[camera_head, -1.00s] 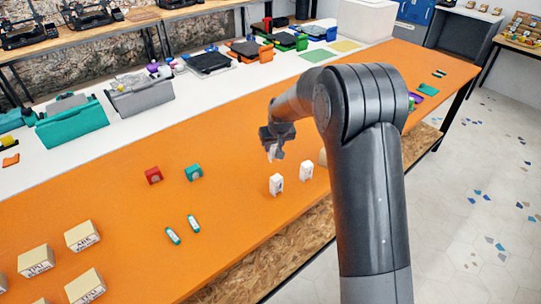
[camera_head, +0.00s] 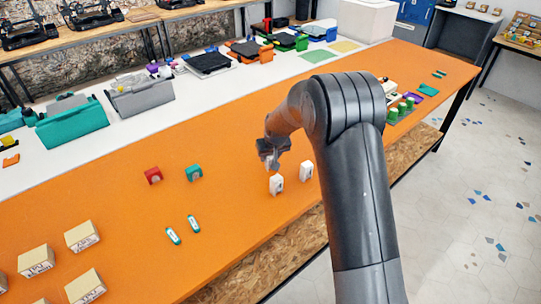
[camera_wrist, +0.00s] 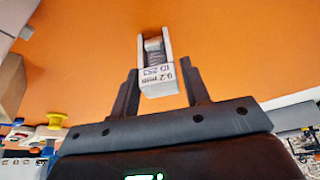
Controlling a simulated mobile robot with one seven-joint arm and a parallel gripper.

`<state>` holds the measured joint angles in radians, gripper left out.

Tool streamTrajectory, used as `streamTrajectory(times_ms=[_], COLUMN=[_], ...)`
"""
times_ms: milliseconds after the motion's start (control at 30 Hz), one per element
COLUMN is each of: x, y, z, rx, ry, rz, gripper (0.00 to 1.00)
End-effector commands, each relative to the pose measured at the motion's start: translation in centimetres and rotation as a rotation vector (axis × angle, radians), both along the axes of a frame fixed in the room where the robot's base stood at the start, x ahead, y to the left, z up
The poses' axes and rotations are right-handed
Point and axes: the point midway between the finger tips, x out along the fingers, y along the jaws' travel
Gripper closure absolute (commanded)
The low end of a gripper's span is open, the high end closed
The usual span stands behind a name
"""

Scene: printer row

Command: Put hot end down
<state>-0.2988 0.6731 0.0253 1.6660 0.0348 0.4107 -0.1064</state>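In the wrist view a white hot end (camera_wrist: 157,76) with a dark ribbed middle and a printed label sits between the two fingers of my gripper (camera_wrist: 160,88). A second white block (camera_head: 306,171) stands to the right. Both blocks stand upright on the table. Any gap under the held hot end cannot be judged.
A red block (camera_head: 153,176) and a teal block (camera_head: 194,173) stand left of my gripper. Two small teal-and-white pieces (camera_head: 173,236) lie nearer. Cardboard boxes (camera_head: 82,236) stand at the lower left. Green-topped items (camera_head: 401,108) stand at the right beyond my arm.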

Motion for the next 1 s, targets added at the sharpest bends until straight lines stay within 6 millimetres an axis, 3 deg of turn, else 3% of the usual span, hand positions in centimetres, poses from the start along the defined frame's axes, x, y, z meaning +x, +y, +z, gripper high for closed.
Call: streamTrajectory(times_ms=[133,467,633,1000], x=[0.0,-0.1,-0.8,-3.3], y=[0.0,0.0,-0.4,-1.4], z=[0.0,0.5,2.7,9.2], rx=[0.000,0.000,0.001,0.001], ry=[0.000,0.000,-0.002,-0.003], rz=[0.000,0.000,0.000,-0.001], gripper=[0.46,0.46,0.46,0.46])
